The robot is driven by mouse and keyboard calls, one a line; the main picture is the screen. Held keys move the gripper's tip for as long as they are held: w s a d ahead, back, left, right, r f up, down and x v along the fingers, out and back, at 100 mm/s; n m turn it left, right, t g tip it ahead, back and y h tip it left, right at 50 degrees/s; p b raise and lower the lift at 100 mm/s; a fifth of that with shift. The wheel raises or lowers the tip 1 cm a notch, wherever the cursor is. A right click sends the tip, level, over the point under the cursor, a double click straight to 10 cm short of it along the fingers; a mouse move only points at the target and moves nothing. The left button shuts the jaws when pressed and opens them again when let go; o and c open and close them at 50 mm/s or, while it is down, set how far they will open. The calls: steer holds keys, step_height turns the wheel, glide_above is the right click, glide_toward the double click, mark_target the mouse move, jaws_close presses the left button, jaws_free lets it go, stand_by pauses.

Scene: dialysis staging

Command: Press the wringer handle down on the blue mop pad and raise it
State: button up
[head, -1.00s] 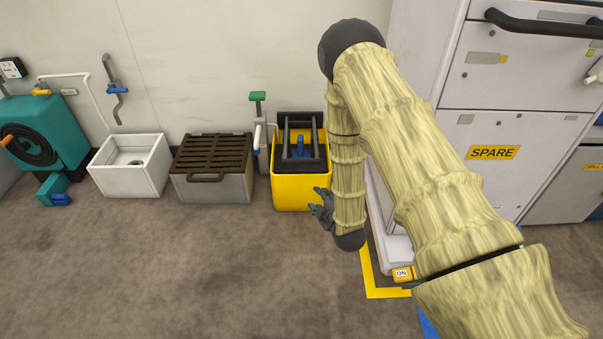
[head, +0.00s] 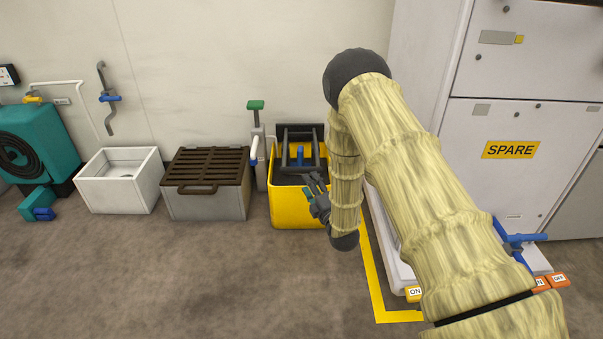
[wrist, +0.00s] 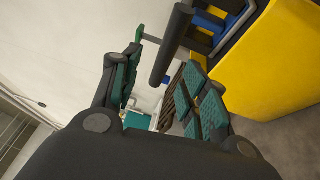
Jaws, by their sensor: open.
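The yellow mop bucket (head: 290,212) stands by the wall, with a dark wringer frame on top. The blue mop pad (head: 300,155) shows inside the wringer. My gripper (head: 316,186) is open at the bucket's front right, overlapping its rim in the head view. In the wrist view, my gripper's teal-padded fingers (wrist: 166,65) are spread, and a dark round bar (wrist: 172,45), probably the handle, shows in the gap between them. I see no contact with it.
A brown slatted grate (head: 207,168) on a grey box and a white sink basin (head: 118,190) stand left of the bucket. A green-topped post (head: 256,105) is close beside it. A white cabinet marked SPARE (head: 510,150) stands right. The floor in front is clear.

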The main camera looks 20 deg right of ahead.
mark_target(302, 171)
steer(key=w+b, duration=0.1)
steer(key=w, duration=0.2)
steer(key=w+b, duration=0.1)
steer(key=w, duration=0.2)
steer(key=w+a+b, duration=0.1)
steer(key=w+b, duration=0.1)
steer(key=w, duration=0.1)
steer(key=shift+r, duration=0.4)
jaws_close()
